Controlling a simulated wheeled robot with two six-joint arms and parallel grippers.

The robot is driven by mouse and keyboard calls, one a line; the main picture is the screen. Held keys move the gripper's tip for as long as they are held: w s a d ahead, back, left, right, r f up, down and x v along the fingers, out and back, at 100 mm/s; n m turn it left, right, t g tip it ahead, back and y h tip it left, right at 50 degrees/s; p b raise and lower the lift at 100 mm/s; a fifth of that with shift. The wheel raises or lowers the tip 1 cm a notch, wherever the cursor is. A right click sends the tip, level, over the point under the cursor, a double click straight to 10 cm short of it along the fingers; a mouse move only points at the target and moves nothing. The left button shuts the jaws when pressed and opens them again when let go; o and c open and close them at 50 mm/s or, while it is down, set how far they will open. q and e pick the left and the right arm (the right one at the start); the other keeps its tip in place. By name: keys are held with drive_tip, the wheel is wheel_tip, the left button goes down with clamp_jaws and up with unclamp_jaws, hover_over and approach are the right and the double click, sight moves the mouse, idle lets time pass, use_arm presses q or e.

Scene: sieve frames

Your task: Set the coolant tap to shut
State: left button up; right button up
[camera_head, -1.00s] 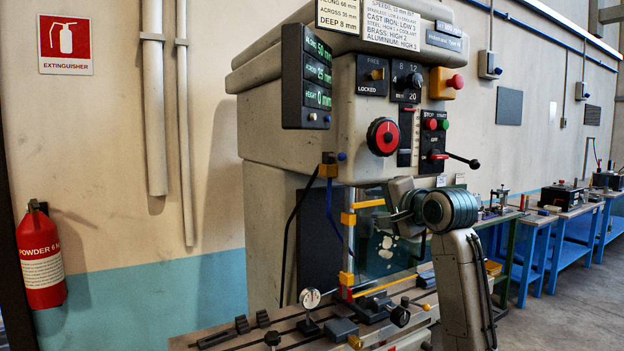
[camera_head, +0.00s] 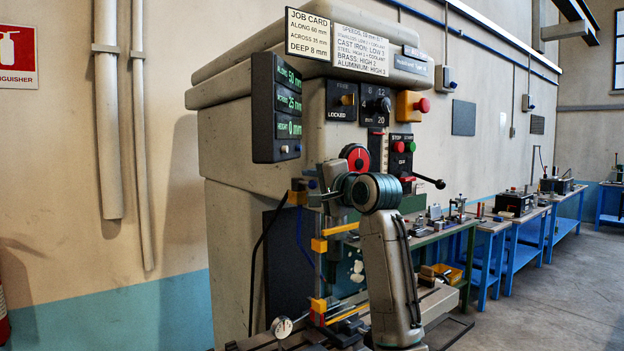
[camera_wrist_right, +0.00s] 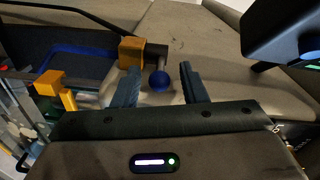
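The coolant tap is an orange block (camera_head: 296,198) with a small blue ball knob (camera_head: 312,184), on the lower front of the grey milling machine. In the right wrist view the block (camera_wrist_right: 132,50) shows at the upper middle and the blue knob (camera_wrist_right: 160,81) lies between my fingers. My right gripper (camera_wrist_right: 160,70) is open, with one dark finger on each side of the knob and gaps to both. In the head view the right gripper (camera_head: 322,197) is beside the tap, partly hidden by its wrist. My left gripper is out of view.
A dark readout box (camera_head: 276,108) hangs above the tap; its dark corner (camera_wrist_right: 285,30) shows at the right wrist view's upper right. Yellow-orange fittings (camera_head: 319,245) stand below. Benches (camera_head: 510,228) line the right wall.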

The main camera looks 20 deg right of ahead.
drive_tip(key=shift+w, duration=0.25)
drive_tip(key=shift+f, duration=0.1)
clamp_jaws()
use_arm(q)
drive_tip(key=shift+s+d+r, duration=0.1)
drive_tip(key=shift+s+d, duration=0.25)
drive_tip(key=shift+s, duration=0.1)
